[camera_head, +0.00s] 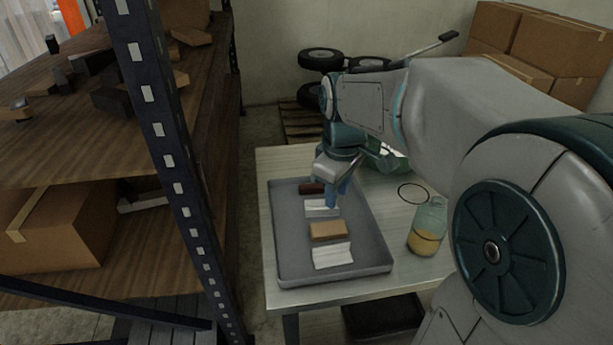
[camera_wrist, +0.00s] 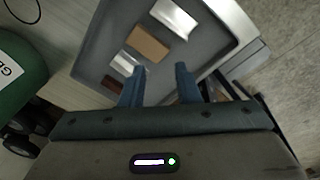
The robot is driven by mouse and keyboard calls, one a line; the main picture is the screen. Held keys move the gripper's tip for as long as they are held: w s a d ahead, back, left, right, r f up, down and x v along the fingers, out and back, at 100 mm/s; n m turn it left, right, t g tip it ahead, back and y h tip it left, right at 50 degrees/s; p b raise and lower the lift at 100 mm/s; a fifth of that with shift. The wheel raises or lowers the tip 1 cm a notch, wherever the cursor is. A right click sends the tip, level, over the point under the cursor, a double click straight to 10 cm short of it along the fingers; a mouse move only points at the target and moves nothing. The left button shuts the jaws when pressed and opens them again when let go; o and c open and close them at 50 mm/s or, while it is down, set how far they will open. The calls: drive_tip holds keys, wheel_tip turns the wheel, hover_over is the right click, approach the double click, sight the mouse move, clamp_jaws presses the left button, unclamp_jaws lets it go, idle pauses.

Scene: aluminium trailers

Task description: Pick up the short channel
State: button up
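A grey tray (camera_head: 357,226) on the pale table holds two silver channel-like pieces. One silver piece (camera_head: 321,208) lies near the tray's back, close to my gripper. The other silver piece (camera_head: 332,255) lies at the front. The back piece (camera_wrist: 126,61) looks a little smaller in the wrist view than the front piece (camera_wrist: 174,18); I cannot tell surely which is the short channel. My gripper (camera_head: 332,197) is above the tray's back part. In the wrist view my gripper (camera_wrist: 160,69) is open, its blue fingers apart with nothing between them. Its left finger slightly overlaps the back piece.
A tan block (camera_head: 328,231) lies between the silver pieces, and a dark red block (camera_head: 312,188) lies behind them. A jar with yellow contents (camera_head: 427,228) and a black ring (camera_head: 412,193) are right of the tray. A shelf rack (camera_head: 160,130) stands close on the left.

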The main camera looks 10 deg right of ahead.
drive_tip(key=w+f+n+g, duration=0.1)
drive_tip(key=w+f+n, duration=0.1)
drive_tip(key=w+n, duration=0.8)
drive_tip(key=m, duration=0.2)
approach(323, 204)
drive_tip(key=s, duration=0.1)
drive_tip(key=s+a+f, duration=0.1)
drive_tip(key=shift+s+f, duration=0.25)
drive_tip(key=shift+s, duration=0.1)
drive_tip(key=shift+s+d+f, duration=0.1)
drive_tip(key=shift+f, duration=1.25)
drive_tip(key=shift+s+d+f, duration=0.1)
drive_tip(key=shift+f, duration=1.25)
clamp_jaws()
